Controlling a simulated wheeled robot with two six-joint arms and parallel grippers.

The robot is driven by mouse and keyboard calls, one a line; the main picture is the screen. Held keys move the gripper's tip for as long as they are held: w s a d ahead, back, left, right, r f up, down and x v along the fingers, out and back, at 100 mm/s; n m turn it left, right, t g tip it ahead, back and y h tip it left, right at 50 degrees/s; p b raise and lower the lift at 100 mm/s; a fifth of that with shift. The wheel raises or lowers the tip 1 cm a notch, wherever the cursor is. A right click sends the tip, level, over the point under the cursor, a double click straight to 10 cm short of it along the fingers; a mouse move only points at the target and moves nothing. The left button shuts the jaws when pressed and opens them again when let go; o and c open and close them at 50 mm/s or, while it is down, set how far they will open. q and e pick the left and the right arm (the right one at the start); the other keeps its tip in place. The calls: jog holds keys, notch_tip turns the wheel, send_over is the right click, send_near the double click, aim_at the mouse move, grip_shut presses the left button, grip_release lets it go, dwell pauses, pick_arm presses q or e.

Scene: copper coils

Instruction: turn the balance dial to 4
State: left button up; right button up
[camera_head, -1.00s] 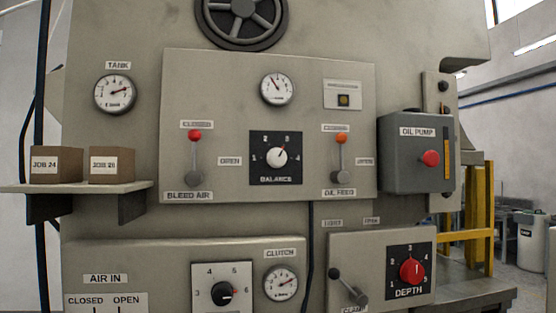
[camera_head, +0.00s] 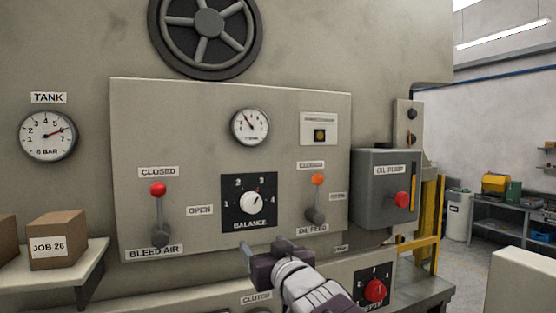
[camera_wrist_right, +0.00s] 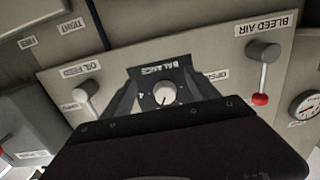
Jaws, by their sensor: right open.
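The balance dial (camera_head: 251,203) is a white round knob on a black square plate marked 1 to 4, in the middle of the grey panel. Its pointer faces up and to the right, near the 3. My right gripper (camera_head: 273,249) is below the plate in the head view. In the right wrist view, which is upside down, the dial (camera_wrist_right: 165,93) appears between the two open fingers (camera_wrist_right: 163,88). The fingers look apart from the knob; their exact distance from it I cannot tell. My left gripper is out of view.
The bleed air lever (camera_head: 159,215) is left of the dial, the oil feed lever (camera_head: 316,200) right of it. The oil pump box (camera_head: 385,190) juts out further right. A shelf (camera_head: 92,262) with boxes juts out at lower left. A red depth dial (camera_head: 375,290) is below.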

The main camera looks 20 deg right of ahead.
jog(key=p, duration=0.2)
send_near(254, 206)
jog(key=w+p, duration=0.1)
jog(key=w, duration=0.1)
jog(key=w+p, duration=0.1)
jog(key=w, duration=0.5)
jog(key=shift+a+p, duration=0.25)
jog(key=shift+p, duration=0.15)
jog(key=shift+w+f, duration=0.1)
jog(key=shift+w, duration=0.25)
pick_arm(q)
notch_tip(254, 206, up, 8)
pick_arm(e)
jog(key=shift+d, duration=0.1)
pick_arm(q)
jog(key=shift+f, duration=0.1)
pick_arm(e)
jog(key=shift+s, duration=0.15)
jog(key=c, duration=1.4)
jog(key=shift+o, duration=0.2)
